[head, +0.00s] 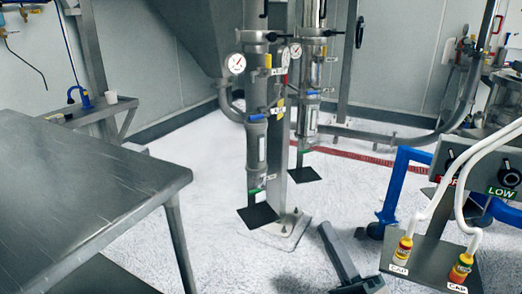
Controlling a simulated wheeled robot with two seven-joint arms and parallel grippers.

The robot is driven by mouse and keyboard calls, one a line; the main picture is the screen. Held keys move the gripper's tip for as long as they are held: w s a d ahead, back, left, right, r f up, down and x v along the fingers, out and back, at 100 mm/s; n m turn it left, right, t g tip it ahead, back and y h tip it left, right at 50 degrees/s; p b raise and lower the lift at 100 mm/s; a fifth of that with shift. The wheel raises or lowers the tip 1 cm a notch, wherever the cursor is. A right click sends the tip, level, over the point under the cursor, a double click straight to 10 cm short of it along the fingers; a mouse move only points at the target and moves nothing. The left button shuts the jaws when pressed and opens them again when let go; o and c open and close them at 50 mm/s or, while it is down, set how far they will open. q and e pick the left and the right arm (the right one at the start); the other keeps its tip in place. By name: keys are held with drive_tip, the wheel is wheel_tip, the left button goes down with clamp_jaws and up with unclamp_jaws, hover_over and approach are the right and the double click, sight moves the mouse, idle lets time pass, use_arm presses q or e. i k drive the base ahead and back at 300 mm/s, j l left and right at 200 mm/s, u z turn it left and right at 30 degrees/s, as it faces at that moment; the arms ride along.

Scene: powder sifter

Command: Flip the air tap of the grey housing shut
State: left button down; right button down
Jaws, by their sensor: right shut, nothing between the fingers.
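Two upright grey cylindrical housings stand on a central post. The nearer housing (256,150) and the one just behind it to the right (308,122) each carry a round gauge, small tags and small coloured levers. A blue lever (257,117) lies across the nearer housing, and a yellow piece (281,103) shows beside it. The tags are too small to read, so I cannot tell which lever is the air tap or how it is set. My right gripper (326,230) is shut and empty, low at the bottom centre, below and right of the housings, apart from them. My left gripper is out of view.
A steel table (90,190) fills the left foreground. At right, a panel with black knobs and a LOW label (503,192) has white hoses running to capped fittings (402,250). A blue tubular frame (393,185) stands beside it. White floor is open around the post.

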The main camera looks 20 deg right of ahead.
sight(256, 117)
drive_tip(key=i, duration=1)
